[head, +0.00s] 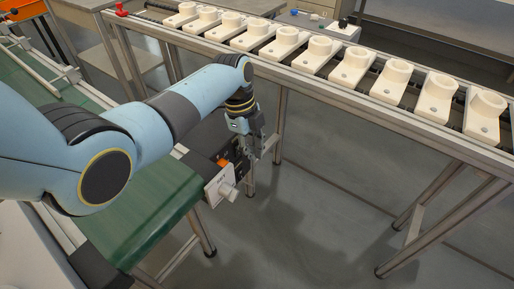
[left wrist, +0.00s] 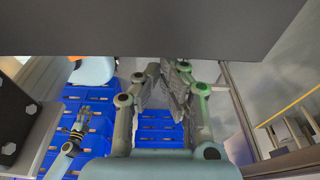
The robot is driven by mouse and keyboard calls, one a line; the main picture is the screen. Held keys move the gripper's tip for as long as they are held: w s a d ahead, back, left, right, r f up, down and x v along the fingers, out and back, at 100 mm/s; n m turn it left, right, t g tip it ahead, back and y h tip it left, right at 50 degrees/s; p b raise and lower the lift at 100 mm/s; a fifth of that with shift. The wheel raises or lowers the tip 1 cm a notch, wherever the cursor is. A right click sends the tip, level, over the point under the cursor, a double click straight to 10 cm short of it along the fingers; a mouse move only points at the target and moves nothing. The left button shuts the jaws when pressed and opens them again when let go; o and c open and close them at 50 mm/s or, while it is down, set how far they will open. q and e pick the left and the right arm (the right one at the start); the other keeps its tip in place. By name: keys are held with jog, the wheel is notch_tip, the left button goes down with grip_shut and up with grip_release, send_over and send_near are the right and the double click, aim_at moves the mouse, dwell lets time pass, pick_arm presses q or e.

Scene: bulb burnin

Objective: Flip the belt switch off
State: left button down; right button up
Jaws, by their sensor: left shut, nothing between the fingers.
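The belt switch looks like a small box with a white lettered front plate (head: 213,188) and a pale knob (head: 229,193), at the end of the green belt. The lettering is too small to read surely. A small orange part (head: 222,162) shows on the dark top of the box. My left gripper (head: 252,155) is shut and empty, pointing down just right of and behind the box; I cannot tell whether it touches it. Its fingers (left wrist: 166,90) show in the left wrist view under a dark surface. What seems my right gripper (left wrist: 76,127) is small there, its opening unclear.
The green belt (head: 150,215) lies under my left arm. A metal-framed line (head: 395,118) with several cream holders (head: 354,66) crosses the back. Several blue crates (left wrist: 155,128) show beyond the fingers in the left wrist view. The floor (head: 320,220) to the right is clear.

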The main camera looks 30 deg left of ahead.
pick_arm(q)
jog(key=shift+a+r, duration=0.1)
jog(key=shift+a, duration=0.8)
jog(key=shift+w+a+r+p, duration=0.2)
jog(key=shift+a+p, duration=0.1)
jog(key=shift+a, duration=0.15)
jog(key=shift+r, duration=0.1)
jog(key=shift+p+v, duration=0.75)
jog(key=shift+p, duration=0.1)
